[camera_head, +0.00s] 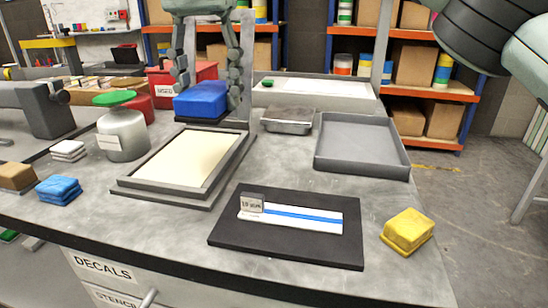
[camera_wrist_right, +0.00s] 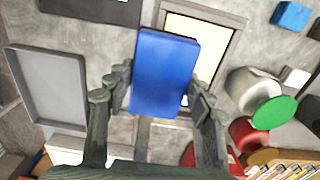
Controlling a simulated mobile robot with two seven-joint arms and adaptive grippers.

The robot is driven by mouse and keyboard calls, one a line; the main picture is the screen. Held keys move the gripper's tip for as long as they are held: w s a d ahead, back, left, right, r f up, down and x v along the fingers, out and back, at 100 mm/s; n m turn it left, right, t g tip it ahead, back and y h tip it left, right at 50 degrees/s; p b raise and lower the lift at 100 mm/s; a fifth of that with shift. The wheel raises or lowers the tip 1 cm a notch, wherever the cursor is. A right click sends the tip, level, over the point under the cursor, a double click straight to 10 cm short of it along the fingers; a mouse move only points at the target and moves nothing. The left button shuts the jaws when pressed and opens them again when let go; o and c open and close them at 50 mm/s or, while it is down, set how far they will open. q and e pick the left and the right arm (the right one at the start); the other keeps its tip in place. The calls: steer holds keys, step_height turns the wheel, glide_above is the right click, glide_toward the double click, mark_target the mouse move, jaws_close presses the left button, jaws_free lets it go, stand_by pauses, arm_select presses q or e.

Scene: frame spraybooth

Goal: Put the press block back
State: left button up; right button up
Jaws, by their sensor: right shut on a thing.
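A blue block (camera_head: 201,99), which I take to be the press block, is between the fingers of my right gripper (camera_head: 207,88) at the back of the bench. My right gripper is shut on it. In the right wrist view the blue block (camera_wrist_right: 165,72) fills the space between the fingers (camera_wrist_right: 155,98). A dark edge shows under the block in the head view; I cannot tell whether the block rests on a pad or hangs just above the bench. My left gripper is not clearly in view.
A framed cream screen (camera_head: 185,158) lies in front of the block. A grey tray (camera_head: 361,141), lidded metal box (camera_head: 288,121) and red bin (camera_head: 165,81) are nearby. A black mat (camera_head: 285,251) holds a blue-striped strip and small grey block. A yellow sponge (camera_head: 407,231) sits front right.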

glide_above(280, 160)
step_height(280, 160, down, 7)
steer(key=shift+r, duration=0.1)
arm_select(q)
steer(key=shift+b+v, duration=0.3)
steer(key=shift+v, duration=0.5)
arm_select(e)
steer(key=shift+f, duration=2)
arm_select(q)
steer(key=shift+w+a, duration=0.1)
steer(key=shift+a, duration=0.05)
arm_select(e)
steer(key=shift+f, duration=0.1)
steer(key=o, duration=1.2)
arm_select(q)
steer(key=shift+r, duration=0.1)
